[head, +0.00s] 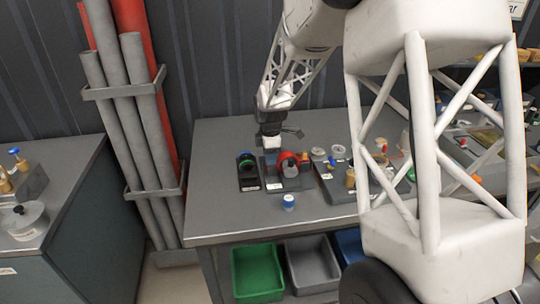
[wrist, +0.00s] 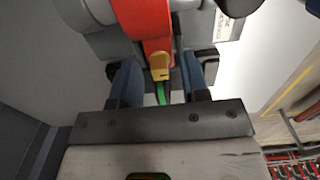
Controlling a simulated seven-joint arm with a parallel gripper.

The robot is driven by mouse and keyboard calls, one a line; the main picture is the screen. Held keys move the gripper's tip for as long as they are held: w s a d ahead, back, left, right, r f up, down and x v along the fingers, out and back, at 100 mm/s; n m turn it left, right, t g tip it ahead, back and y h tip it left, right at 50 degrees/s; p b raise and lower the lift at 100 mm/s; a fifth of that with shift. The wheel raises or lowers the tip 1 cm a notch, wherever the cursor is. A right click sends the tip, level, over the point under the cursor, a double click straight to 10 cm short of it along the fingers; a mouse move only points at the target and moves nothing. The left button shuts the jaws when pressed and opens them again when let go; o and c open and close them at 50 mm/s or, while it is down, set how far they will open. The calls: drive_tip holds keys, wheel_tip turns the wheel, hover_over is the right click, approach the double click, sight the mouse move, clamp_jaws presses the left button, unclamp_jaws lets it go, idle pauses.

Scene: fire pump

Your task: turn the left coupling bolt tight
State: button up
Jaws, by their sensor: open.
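The pump unit, a grey block with a red round part (head: 288,159), stands on the bench. In the wrist view its red body (wrist: 145,18) fills the top. A small brass-yellow bolt-like piece (wrist: 160,66) shows against the red part, with a narrow green strip below it. I cannot tell for certain that this piece is the left coupling bolt. My gripper (head: 270,148) is just above the left part of the unit. In the wrist view my gripper (wrist: 161,82) is open, with one dark blue finger on each side of the brass piece. Contact with it cannot be made out.
A black holder with a green and blue ring (head: 247,161) stands close left of the unit. A small blue-capped container (head: 289,202) stands in front. A tray of fittings (head: 340,186) lies to the right. The bench (head: 215,215) is clear at its front left. Pipes rise behind left.

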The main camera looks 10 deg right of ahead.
drive_tip(key=shift+c, duration=0.4)
clamp_jaws()
